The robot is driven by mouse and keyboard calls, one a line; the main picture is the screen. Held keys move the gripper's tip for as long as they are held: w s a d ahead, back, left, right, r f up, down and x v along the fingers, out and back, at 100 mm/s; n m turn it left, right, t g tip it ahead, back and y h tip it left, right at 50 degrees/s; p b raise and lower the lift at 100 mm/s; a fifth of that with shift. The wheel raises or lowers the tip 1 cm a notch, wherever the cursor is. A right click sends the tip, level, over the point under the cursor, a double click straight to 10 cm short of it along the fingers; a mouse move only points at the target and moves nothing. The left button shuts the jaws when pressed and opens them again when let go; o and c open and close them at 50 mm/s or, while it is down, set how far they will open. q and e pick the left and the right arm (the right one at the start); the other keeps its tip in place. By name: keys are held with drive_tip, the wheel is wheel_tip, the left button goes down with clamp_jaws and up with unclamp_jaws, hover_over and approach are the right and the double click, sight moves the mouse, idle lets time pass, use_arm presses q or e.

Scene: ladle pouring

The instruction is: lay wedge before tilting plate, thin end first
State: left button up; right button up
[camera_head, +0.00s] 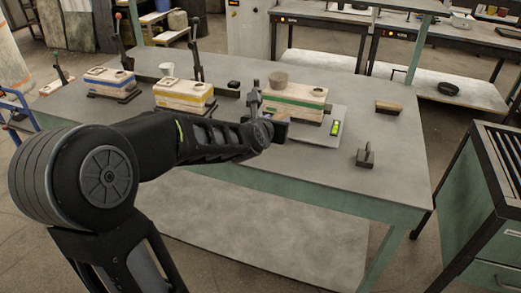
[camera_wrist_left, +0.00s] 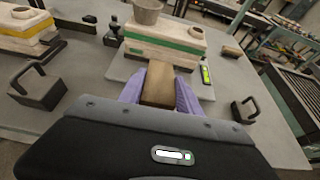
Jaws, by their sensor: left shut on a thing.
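In the left wrist view my left gripper (camera_wrist_left: 160,97) is shut on a brown wooden wedge (camera_wrist_left: 159,82), held between its pale purple fingers. The wedge points toward the near edge of the grey tilting plate (camera_wrist_left: 122,72); I cannot tell whether it touches. The plate (camera_head: 319,138) bears a wooden mould box with a green stripe (camera_head: 292,104) and a green spirit level (camera_head: 336,128). In the head view my left gripper (camera_head: 272,128) is just before the plate's near-left side, and the wedge is mostly hidden there. My right gripper is not in view.
A handled metal weight (camera_head: 365,157) stands right of the plate, another (camera_wrist_left: 38,86) left of the gripper. A brown block (camera_head: 388,108) lies further right. A grey cup (camera_head: 279,80) is on the green-striped box. Yellow-striped (camera_head: 184,96) and blue-striped (camera_head: 110,82) boxes stand left.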

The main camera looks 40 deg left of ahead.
use_arm(q)
drive_tip(key=shift+w+d, duration=0.15)
drive_tip(key=shift+d, duration=0.15)
drive_tip(key=shift+a+f, duration=0.1)
drive_tip(key=shift+a, duration=0.05)
hover_over(276, 158)
wheel_tip(276, 158, down, 6)
drive_tip(key=shift+b, duration=0.3)
drive_tip(key=shift+f, duration=0.1)
drive_tip(key=shift+f, duration=1.8)
drive_tip(key=shift+f+b, duration=0.2)
drive_tip(key=shift+b, duration=0.2)
drive_tip(key=o, duration=1.3)
drive_tip(key=shift+r, duration=0.1)
